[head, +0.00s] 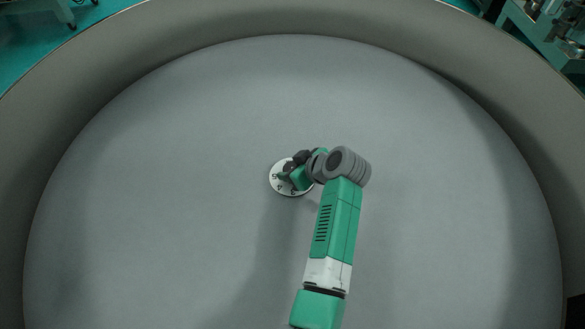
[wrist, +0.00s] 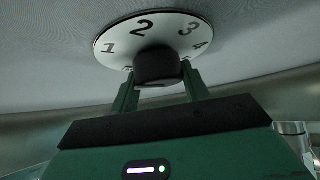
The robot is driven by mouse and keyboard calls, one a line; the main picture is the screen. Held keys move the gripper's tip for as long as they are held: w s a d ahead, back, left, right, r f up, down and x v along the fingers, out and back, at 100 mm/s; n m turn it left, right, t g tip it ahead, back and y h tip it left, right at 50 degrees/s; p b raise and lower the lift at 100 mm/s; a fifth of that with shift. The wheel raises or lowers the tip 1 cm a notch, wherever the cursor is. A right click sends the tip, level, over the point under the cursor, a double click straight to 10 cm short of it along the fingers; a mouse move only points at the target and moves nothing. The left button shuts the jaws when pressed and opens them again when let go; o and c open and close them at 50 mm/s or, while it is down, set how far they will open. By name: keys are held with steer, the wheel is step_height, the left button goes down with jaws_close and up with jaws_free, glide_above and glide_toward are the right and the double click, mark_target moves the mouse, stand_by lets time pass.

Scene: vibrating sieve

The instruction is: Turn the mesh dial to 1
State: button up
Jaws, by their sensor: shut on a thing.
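The mesh dial is a white round plate with black numbers (head: 277,187) on the grey curved surface, near the middle of the head view. In the wrist view the plate (wrist: 166,28) shows the numbers 1, 2, 3 and 4, with 2 near the top. Its dark round knob (wrist: 158,67) stands out from the plate. My gripper (wrist: 158,88) has one green finger on each side of the knob and is shut on it. In the head view my gripper and wrist cover part of the plate. Where the knob's pointer stands cannot be made out.
The dial sits on a wide grey surface (head: 180,130) that is bare around it. A thick raised rim (head: 270,22) curves around this surface. Teal machinery (head: 545,35) stands beyond the rim at the top right.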

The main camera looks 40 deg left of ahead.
steer(key=shift+f, duration=0.15)
steer(key=o, duration=1)
steer(key=shift+d+r, duration=0.15)
steer(key=shift+r, duration=0.15)
steer(key=p+v, duration=0.2)
steer(key=v, duration=0.5)
steer(key=shift+d, duration=0.2)
